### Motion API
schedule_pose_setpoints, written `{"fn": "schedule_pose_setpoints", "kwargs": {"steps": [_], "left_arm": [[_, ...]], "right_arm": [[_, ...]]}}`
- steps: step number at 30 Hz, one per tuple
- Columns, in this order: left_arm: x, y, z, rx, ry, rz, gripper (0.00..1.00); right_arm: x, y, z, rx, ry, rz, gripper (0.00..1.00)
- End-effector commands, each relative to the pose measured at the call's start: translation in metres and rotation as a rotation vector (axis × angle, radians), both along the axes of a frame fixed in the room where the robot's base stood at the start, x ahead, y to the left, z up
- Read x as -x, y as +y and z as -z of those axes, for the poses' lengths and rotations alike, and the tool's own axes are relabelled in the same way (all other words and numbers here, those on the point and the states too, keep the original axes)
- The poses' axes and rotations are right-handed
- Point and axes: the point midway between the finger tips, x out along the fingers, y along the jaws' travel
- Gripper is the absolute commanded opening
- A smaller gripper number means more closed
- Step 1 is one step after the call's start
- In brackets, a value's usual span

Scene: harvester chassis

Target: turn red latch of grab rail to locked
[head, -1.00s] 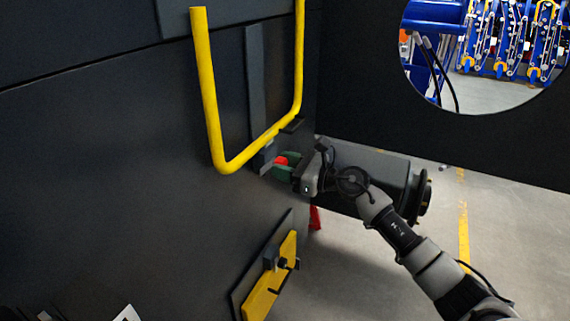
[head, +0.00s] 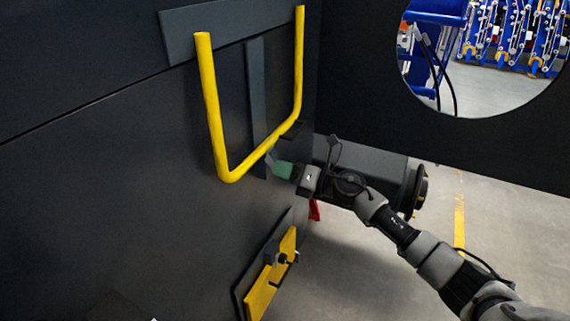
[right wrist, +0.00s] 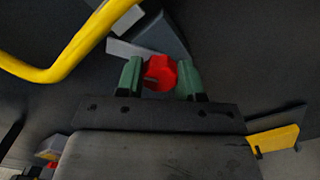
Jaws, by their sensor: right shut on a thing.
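The yellow U-shaped grab rail (head: 214,120) stands out from the dark chassis wall in the head view; its lower bar also shows in the right wrist view (right wrist: 82,42). The red latch (right wrist: 158,73) is a small knob below the rail. In the right wrist view it sits between the two green fingers of my right gripper (right wrist: 160,79), which is shut on it. In the head view my right gripper (head: 281,170) is at the rail's bottom corner and hides the latch. The latch's turned position is hard to read. My left gripper is not in view.
A yellow plate with a dark clamp (head: 268,277) is on the wall below. A dark cylinder (head: 385,172) stands behind my right wrist. A small red piece (head: 314,211) hangs below. A round opening (head: 482,100) shows blue machinery. Floor at the right is clear.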

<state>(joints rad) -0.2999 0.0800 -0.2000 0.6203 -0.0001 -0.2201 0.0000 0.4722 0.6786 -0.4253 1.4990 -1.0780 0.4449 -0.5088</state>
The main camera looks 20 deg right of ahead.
Motion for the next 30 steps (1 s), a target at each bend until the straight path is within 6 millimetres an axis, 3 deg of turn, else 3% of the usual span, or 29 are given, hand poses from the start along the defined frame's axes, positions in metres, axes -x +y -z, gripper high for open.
{"fn": "schedule_pose_setpoints", "kwargs": {"steps": [15, 30], "left_arm": [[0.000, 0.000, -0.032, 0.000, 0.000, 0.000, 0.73], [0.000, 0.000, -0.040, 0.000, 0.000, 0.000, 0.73]], "right_arm": [[0.000, -0.001, -0.002, -0.324, 0.276, 0.002, 0.13], [0.000, -0.001, 0.000, -0.439, 0.374, 0.002, 0.13]]}}
